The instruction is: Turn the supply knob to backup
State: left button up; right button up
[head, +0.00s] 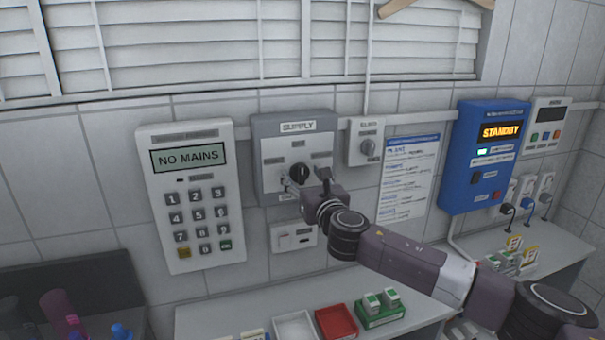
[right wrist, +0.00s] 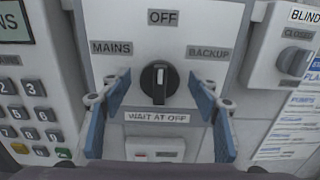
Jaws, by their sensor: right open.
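The supply knob (head: 299,173) is a black rotary knob on the grey SUPPLY panel (head: 265,130) on the wall. In the right wrist view the knob (right wrist: 159,83) stands upright, its white mark up toward the OFF label (right wrist: 163,18). The MAINS label (right wrist: 111,48) is at its upper left and the BACKUP label (right wrist: 209,54) at its upper right. My right gripper (right wrist: 160,98) is open, with a blue-padded finger on each side of the knob and a gap to both. In the head view the right gripper (head: 302,186) partly covers the panel. My left gripper is out of view.
A keypad (head: 190,195) reading NO MAINS hangs left of the panel. A blinds switch box (head: 367,141) and a blue STANDBY unit (head: 486,155) are to the right. Below, a bench holds a red tray (head: 336,321) and a green rack (head: 380,315).

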jog(key=shift+w, duration=0.1)
jog(key=c, duration=1.1)
jog(key=shift+c, duration=0.3)
jog(key=shift+m, duration=0.4)
jog(key=m, duration=0.5)
jog(key=shift+d+f+m, duration=0.1)
jog(key=shift+m, duration=0.2)
jog(key=m, duration=0.5)
jog(key=shift+d, duration=0.1)
jog(key=shift+m, duration=0.4)
jog(key=o, duration=1.2)
jog(key=shift+c, duration=0.2)
